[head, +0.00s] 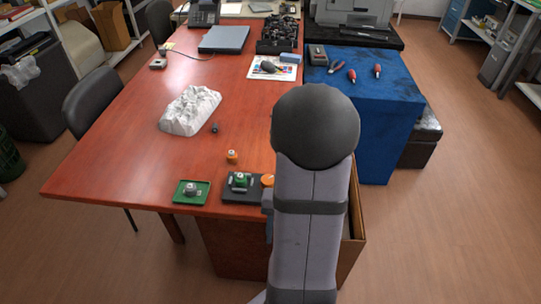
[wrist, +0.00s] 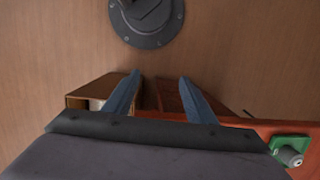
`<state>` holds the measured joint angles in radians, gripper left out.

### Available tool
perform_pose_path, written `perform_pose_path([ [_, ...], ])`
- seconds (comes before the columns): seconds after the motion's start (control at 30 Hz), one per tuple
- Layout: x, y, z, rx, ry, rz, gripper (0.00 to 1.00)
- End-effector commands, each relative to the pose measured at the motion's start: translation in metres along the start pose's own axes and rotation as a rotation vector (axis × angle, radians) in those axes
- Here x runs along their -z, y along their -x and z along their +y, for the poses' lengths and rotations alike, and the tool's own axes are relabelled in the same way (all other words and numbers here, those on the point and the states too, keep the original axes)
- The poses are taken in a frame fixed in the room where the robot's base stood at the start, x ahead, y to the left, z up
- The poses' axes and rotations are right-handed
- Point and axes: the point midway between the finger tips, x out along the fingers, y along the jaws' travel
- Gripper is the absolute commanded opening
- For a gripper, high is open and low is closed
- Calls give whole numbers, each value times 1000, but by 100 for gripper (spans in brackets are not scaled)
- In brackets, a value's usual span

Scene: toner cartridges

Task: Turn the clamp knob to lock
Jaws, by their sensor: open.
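A dark fixture plate (head: 228,195) sits at the table's near edge in the head view, with a green and grey part (head: 240,181) on it. An orange round piece, likely the clamp knob (head: 267,180), is at the plate's right side, partly hidden by my arm. Its turned position cannot be told. My gripper (wrist: 160,77) shows in the wrist view with its two blue fingers apart and nothing between them. It hangs over the floor in front of the table, away from the fixture. The fixture is not visible in the wrist view.
A green tray (head: 180,198) with a grey part (head: 191,189) stands left of the fixture; a small orange part (head: 232,157) lies behind. A crumpled white block (head: 190,110) is farther back. The table's left middle is clear.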

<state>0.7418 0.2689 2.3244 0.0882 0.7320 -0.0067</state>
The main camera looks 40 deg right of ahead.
Motion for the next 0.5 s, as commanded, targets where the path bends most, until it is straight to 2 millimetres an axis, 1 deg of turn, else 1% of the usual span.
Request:
perform_pose_path([
  [0.03, 5, 30, 5, 18, -35, 1, 51],
  [0.17, 32, 70, 16, 80, -50, 22, 51],
  [0.2, 45, 83, 18, 106, -16, 37, 51],
  [0.23, 57, 90, 18, 126, 27, 54, 51],
  [0.3, 80, 91, 12, 158, 156, 93, 51],
  [0.37, 96, 97, 4, 176, 279, 132, 51],
  [0.4, 105, 104, 0, 185, 360, 160, 51],
  [0.5, 124, 122, -9, 195, 568, 232, 51],
])
